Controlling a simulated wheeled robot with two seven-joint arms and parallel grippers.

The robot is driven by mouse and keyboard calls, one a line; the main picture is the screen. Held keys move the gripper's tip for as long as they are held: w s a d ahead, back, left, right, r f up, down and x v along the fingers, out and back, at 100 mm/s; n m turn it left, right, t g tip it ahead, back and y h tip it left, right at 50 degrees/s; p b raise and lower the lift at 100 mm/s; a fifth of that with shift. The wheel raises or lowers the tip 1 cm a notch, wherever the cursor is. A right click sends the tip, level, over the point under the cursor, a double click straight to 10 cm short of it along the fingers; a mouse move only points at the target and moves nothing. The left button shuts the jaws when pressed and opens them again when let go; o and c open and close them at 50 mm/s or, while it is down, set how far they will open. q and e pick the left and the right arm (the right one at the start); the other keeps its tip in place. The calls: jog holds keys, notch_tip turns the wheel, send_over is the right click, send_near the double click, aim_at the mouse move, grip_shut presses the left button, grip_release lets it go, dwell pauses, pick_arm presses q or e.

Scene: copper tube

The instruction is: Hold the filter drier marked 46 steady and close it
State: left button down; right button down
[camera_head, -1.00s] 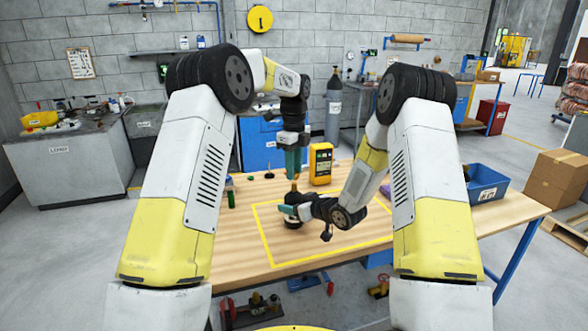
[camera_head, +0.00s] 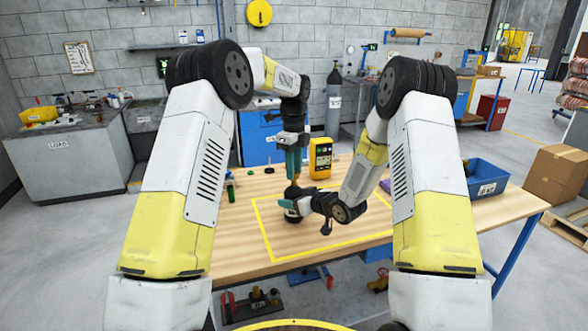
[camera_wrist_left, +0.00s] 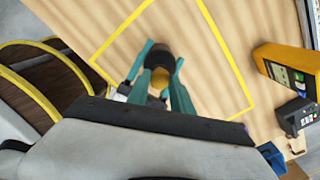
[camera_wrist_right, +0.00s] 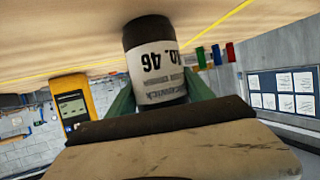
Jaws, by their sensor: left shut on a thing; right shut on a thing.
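The filter drier (camera_wrist_right: 158,62) is a black cylinder with a white label reading 46, upside down in the right wrist view. In the head view it stands on the bench (camera_head: 292,216), partly hidden by my right gripper (camera_head: 290,202), which is shut around its side. My left gripper (camera_head: 293,178) points down from above, shut on a small brass-yellow piece at the drier's top. In the left wrist view, the left fingers (camera_wrist_left: 158,80) flank this yellow piece (camera_wrist_left: 159,77), with the drier's dark body (camera_wrist_left: 159,57) beyond. Whether the piece is seated on the drier is hard to tell.
A yellow handheld meter (camera_head: 320,158) stands behind the drier. A yellow outline (camera_head: 335,248) surrounds the work spot on the wooden bench. The outlined area's front is clear.

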pick_arm(q)
jog(key=shift+f, duration=0.6)
jog(key=m, duration=0.7)
jog(key=shift+m, duration=0.4)
jog(key=m, duration=0.4)
jog(key=shift+m, duration=0.3)
jog(key=m, duration=0.4)
jog(key=c, duration=1.1)
grip_release()
